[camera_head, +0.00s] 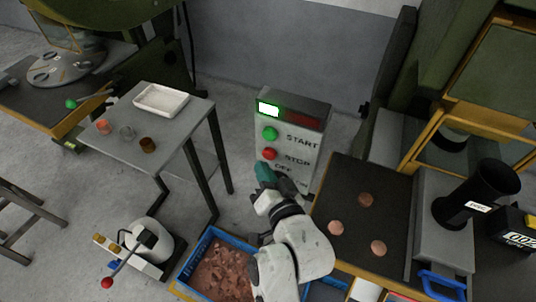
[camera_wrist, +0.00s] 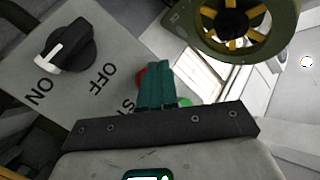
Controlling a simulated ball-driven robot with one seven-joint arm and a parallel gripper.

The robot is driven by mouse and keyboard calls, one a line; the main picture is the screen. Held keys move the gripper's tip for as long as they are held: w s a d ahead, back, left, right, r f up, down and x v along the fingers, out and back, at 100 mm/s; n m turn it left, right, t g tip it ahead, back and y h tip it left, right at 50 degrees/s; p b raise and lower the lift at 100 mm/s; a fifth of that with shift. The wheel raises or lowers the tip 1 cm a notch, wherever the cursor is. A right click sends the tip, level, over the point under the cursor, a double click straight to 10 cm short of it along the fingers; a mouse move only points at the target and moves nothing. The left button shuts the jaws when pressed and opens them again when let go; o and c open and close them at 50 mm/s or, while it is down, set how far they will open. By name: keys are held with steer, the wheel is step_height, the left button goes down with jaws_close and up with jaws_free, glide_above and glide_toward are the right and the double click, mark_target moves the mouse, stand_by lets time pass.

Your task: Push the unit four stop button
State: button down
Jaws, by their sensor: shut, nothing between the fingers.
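A grey control box (camera_head: 314,145) stands on the far side of the work area, its front facing me. The red STOP button (camera_head: 269,154) is on its front, below the green START button (camera_head: 270,133). My gripper (camera_head: 263,168), with teal fingers shut and empty, is just below the STOP button in the head view. In the wrist view the shut fingers (camera_wrist: 156,70) cover most of the red button (camera_wrist: 140,79), and only its edge shows. I cannot tell whether they touch. No unit number is readable on the box.
A lit white-green lamp (camera_head: 268,109) and a dark red lamp (camera_head: 304,120) top the box. An ON/OFF knob (camera_wrist: 68,43) sits close to my fingers. A black bench (camera_head: 345,240) with copper discs is right, a grey table (camera_head: 185,125) left, a blue crate (camera_head: 204,243) below.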

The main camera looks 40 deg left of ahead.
stand_by(0.8)
steer(key=shift+w+a, duration=0.1)
steer(key=shift+w, duration=0.3)
steer(key=shift+w+a+b, duration=0.1)
steer(key=shift+w+b, duration=0.35)
steer(key=shift+w, duration=0.05)
stand_by(0.6)
steer(key=shift+s, duration=0.1)
steer(key=shift+s+d+p, duration=0.25)
steer(key=shift+s+p, duration=0.45)
steer(key=shift+s, duration=0.1)
steer(key=shift+s, duration=0.1)
steer(key=s+p, duration=0.2)
steer(key=s+d+p, duration=0.1)
steer(key=s, duration=0.1)
steer(key=shift+s+p, duration=0.35)
steer(key=shift+p, duration=0.05)
